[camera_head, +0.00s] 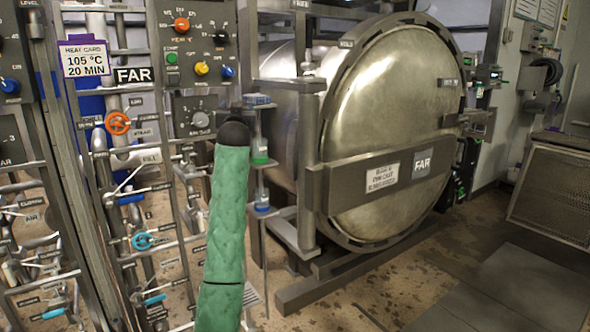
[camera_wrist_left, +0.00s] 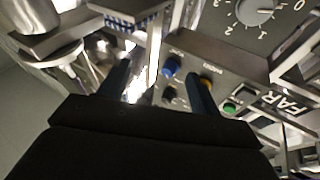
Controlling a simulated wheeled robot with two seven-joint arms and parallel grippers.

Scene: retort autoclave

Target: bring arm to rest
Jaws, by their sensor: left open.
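My left arm (camera_head: 225,220), in a green sleeve, rises from the bottom middle of the head view to a black wrist end (camera_head: 234,132), in front of the FAR control panel's lower edge. The gripper itself is hidden or too small to make out there. In the left wrist view my left gripper (camera_wrist_left: 156,74) is open, with two dark fingers apart and nothing seen held between them. Beyond the fingers, in a turned view, is the panel (camera_wrist_left: 215,62) with coloured knobs and a dial (camera_wrist_left: 255,10). I cannot tell how far off it is. My right gripper is in neither view.
The large round FAR autoclave door (camera_head: 395,110) is closed, right of my arm. Pipes with an orange valve wheel (camera_head: 118,123) and a blue one (camera_head: 142,241) fill the left. A post (camera_head: 306,150) stands close right of my wrist. Floor (camera_head: 385,285) is open at lower right.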

